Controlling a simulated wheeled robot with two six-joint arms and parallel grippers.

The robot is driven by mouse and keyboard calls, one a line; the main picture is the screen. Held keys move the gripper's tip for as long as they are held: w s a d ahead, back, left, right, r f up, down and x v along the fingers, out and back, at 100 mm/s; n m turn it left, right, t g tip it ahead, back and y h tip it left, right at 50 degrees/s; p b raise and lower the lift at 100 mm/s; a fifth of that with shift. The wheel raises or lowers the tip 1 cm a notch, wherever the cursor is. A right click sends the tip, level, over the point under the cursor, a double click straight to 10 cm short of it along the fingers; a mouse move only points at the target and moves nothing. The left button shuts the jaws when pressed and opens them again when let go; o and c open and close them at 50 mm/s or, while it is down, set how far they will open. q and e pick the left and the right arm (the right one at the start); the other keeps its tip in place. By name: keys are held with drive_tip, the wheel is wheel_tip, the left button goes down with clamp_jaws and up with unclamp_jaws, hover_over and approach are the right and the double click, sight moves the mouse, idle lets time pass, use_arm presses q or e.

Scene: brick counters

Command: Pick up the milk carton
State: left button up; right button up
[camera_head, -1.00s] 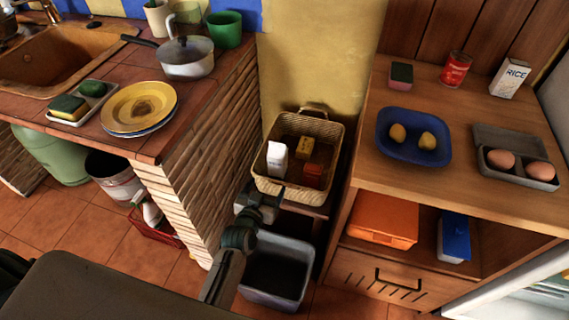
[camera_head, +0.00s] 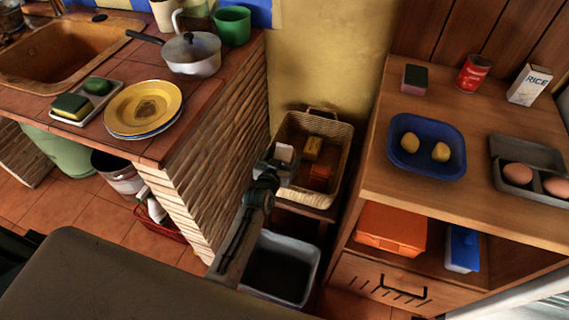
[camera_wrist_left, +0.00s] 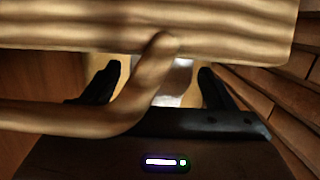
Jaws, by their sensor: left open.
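The white milk carton (camera_head: 284,152) stands in a wicker basket (camera_head: 341,135) between the brick counter and the wooden cabinet. Only its upper part shows in the head view. My left gripper (camera_head: 277,165) is at the basket's near left side, in front of the carton, and covers its lower part. In the left wrist view the fingers are open and apart, with a white surface (camera_wrist_left: 178,76), likely the carton, between and beyond them. A curved wicker handle (camera_wrist_left: 130,100) and the basket rim partly hide it. My right gripper is not in view.
The brick counter side (camera_head: 205,165) and the wooden cabinet (camera_head: 350,230) close in the space left and right.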

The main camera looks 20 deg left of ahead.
use_arm(q)
drive_tip(key=shift+w+f, duration=0.2)
drive_tip(key=shift+w, duration=0.4)
drive_tip(key=shift+w+f, duration=0.15)
drive_tip(key=shift+w, duration=0.45)
clamp_jaws()
drive_tip(key=shift+r, duration=0.15)
